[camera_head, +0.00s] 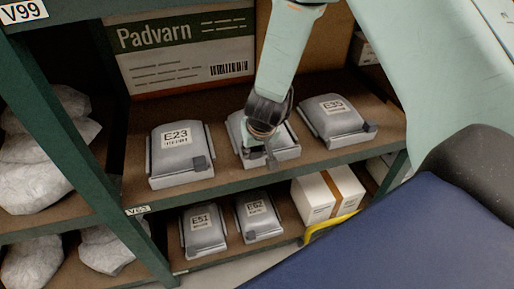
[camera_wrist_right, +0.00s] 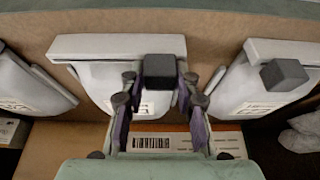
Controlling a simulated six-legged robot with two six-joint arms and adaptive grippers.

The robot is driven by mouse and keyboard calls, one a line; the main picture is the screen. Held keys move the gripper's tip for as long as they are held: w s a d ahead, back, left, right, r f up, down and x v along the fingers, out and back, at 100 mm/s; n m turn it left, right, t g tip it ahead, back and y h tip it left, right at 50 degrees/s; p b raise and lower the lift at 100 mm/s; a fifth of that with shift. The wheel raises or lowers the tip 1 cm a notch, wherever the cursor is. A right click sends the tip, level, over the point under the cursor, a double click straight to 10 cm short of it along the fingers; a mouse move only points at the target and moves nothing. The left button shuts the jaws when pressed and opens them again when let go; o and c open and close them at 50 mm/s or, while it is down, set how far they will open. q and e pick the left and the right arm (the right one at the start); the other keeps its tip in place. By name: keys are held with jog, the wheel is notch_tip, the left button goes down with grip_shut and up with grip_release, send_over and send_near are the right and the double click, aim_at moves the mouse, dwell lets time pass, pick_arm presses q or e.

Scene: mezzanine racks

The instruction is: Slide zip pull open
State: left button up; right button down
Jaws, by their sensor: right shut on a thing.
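A grey padded case (camera_head: 285,148) lies in the middle of the upper shelf, its label mostly hidden by my arm. My right gripper (camera_head: 265,157) is over its front edge. In the right wrist view, my right gripper (camera_wrist_right: 159,88) has its purple fingers either side of a dark block-shaped zip pull (camera_wrist_right: 160,66), shut on it. The pull sits on the pale edge strip of the middle case (camera_wrist_right: 90,80), nearer the strip's right end in that view. My left gripper is not in view.
Case E23 (camera_head: 178,151) lies left and case E35 (camera_head: 332,117) right, each with a dark pull at its front right corner. Cases E51 (camera_head: 203,231) and E52 (camera_head: 258,215) and a taped box (camera_head: 325,196) are on the shelf below.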

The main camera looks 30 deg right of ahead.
jog(key=c, duration=1)
grip_release()
jog(key=shift+o, duration=0.2)
jog(key=shift+a, duration=0.1)
jog(key=shift+r, duration=0.1)
jog(key=v, duration=1.1)
jog(key=shift+r, duration=0.35)
jog(key=shift+s, duration=0.2)
